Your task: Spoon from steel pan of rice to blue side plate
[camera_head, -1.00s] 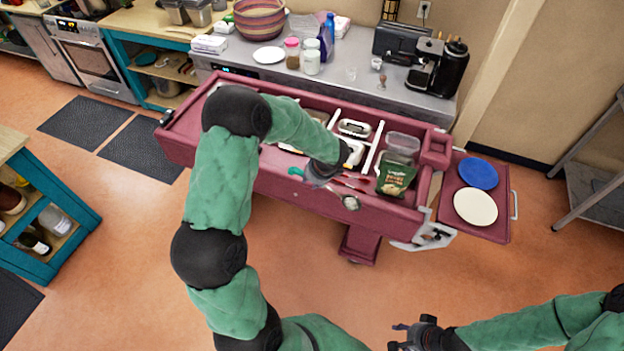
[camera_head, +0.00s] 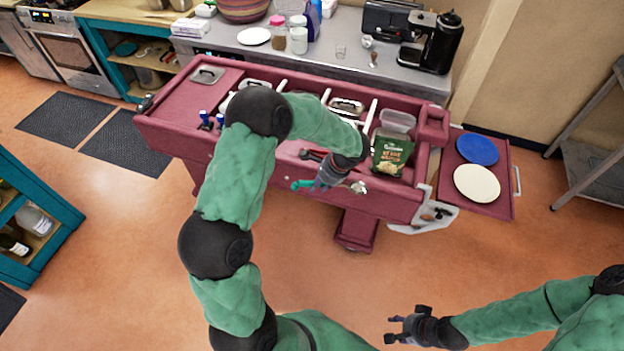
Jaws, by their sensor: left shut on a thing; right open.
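The spoon has a teal handle (camera_head: 302,185) and a metal bowl (camera_head: 358,187). My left gripper (camera_head: 331,180) is shut on the spoon, above the front edge of the maroon cart. The bowl points right; I cannot tell whether rice is in it. The blue side plate (camera_head: 477,149) lies on the cart's right side shelf, well to the right of the spoon. A steel pan (camera_head: 346,106) sits in a cart compartment beyond my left wrist; its contents are too small to tell. My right gripper (camera_head: 405,326) is open and empty at the lower right, over the floor.
A cream plate (camera_head: 477,183) lies in front of the blue one on the side shelf (camera_head: 505,207). A green packet (camera_head: 391,154) stands at the cart's right end, beside a clear tub (camera_head: 398,120). A counter (camera_head: 330,65) with a coffee machine stands behind. The floor in front is open.

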